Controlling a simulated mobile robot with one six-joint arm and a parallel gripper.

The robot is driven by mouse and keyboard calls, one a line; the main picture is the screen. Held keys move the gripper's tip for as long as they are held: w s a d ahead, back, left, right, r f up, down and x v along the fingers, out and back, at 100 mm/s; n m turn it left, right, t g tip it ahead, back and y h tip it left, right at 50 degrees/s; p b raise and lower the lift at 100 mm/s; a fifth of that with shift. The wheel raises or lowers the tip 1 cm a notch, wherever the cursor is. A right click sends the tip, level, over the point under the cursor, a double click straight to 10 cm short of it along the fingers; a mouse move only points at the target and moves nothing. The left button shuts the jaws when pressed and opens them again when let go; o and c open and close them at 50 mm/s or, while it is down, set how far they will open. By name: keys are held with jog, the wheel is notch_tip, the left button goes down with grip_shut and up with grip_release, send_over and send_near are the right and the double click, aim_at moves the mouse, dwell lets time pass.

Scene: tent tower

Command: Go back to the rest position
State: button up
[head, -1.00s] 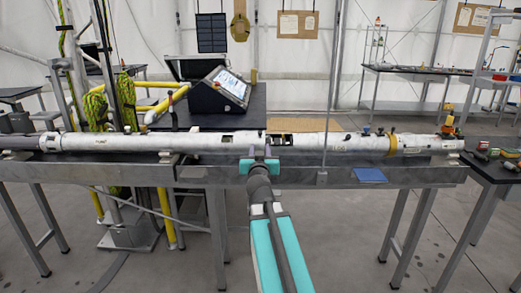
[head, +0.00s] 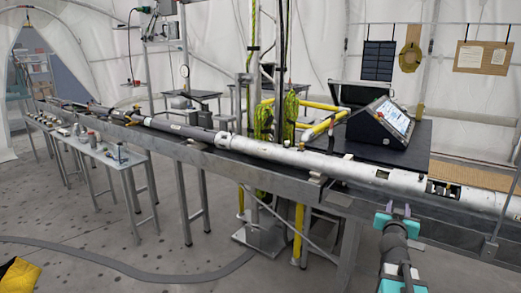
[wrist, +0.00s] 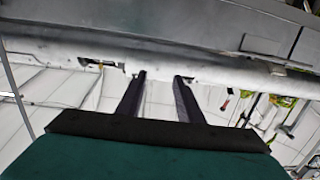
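My gripper (head: 399,209) is at the lower right of the head view, in front of the bench edge and below the long white tube (head: 340,168). In the wrist view its two dark fingers (wrist: 161,76) stand apart with nothing between them. The tube also shows in the wrist view (wrist: 205,72), beyond the fingertips. I cannot tell the exact gap between fingertips and tube. A dark slot (head: 441,188) opens in the tube to the right of my gripper.
The tube lies along a long metal bench (head: 335,192). A control box with a screen (head: 382,122) stands behind it. A side table with small parts (head: 95,148) is at the left. A grey cable (head: 130,268) crosses the floor.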

jog(key=s+a+f+g+y, duration=0.1)
jog(key=a+f, duration=0.4)
jog(key=f, duration=0.5)
jog(key=s+a+f+g+y+p, duration=0.15)
jog(key=a+f, duration=0.25)
jog(key=f, duration=0.6)
jog(key=s+a+f+g+y, duration=0.15)
jog(key=a+f, duration=0.35)
jog(key=f, duration=0.5)
jog(key=s+a+f+n+g, duration=0.1)
jog(key=s+a+f+g, duration=0.35)
jog(key=f, duration=0.75)
jog(key=s+a+f+n+g+y, duration=0.1)
jog(key=s+a+f+g, duration=0.15)
jog(key=s+f, duration=0.4)
jog(key=s+a+f+g+y, duration=0.1)
jog(key=s+a+f, duration=0.25)
jog(key=s, duration=0.65)
jog(key=s+a+f+n+g, duration=0.1)
jog(key=s+a+f+g, duration=0.1)
jog(key=s+f, duration=0.45)
jog(key=s+a+r+n+g+y, duration=0.1)
jog(key=s+a+g, duration=0.2)
jog(key=s, duration=0.4)
jog(key=s+a+n+g+y, duration=0.2)
jog(key=s+a, duration=0.1)
jog(key=s, duration=0.4)
jog(key=shift+s+r+g+p, duration=0.35)
jog(key=shift+s+g+p, duration=0.05)
jog(key=shift+p, duration=0.05)
